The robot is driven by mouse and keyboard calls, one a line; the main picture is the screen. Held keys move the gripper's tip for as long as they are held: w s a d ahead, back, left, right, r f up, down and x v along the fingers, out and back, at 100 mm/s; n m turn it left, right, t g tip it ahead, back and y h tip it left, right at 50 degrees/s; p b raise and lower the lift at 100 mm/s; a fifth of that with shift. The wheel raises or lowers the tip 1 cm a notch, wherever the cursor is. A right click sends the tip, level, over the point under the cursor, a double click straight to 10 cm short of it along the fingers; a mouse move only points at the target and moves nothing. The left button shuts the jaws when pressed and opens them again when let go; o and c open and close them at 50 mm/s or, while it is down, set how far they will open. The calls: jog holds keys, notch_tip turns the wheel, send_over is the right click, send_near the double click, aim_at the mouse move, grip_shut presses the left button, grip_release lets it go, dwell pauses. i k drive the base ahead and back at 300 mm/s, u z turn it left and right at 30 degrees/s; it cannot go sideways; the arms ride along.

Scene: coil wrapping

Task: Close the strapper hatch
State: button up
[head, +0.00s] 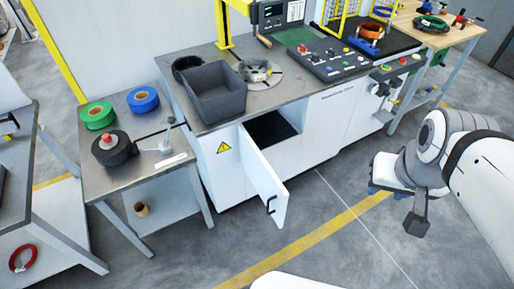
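The hatch door (263,179) is a white panel on the front of the white strapper cabinet (324,129). It stands swung open toward me, with a dark handle (271,205) near its free lower edge. Behind it the dark opening (272,128) of the cabinet shows. My gripper (393,205) hangs at the right over the floor, well apart from the door and to its right. Part of it is hidden by my wrist, and I cannot tell whether its fingers are open or shut.
A dark grey bin (214,94) stands on the cabinet top beside a control panel (334,62). A side table (137,173) at the left holds green, blue and black rolls. The grey floor (325,235) between the door and my gripper is clear.

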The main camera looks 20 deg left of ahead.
aim_at(275, 196)
jog(key=u, duration=1)
jog(key=i, duration=1)
jog(key=u, duration=0.5)
jog(key=k, duration=1.6)
jog(key=z, duration=0.5)
jog(key=i, duration=0.8)
jog(key=u, duration=0.05)
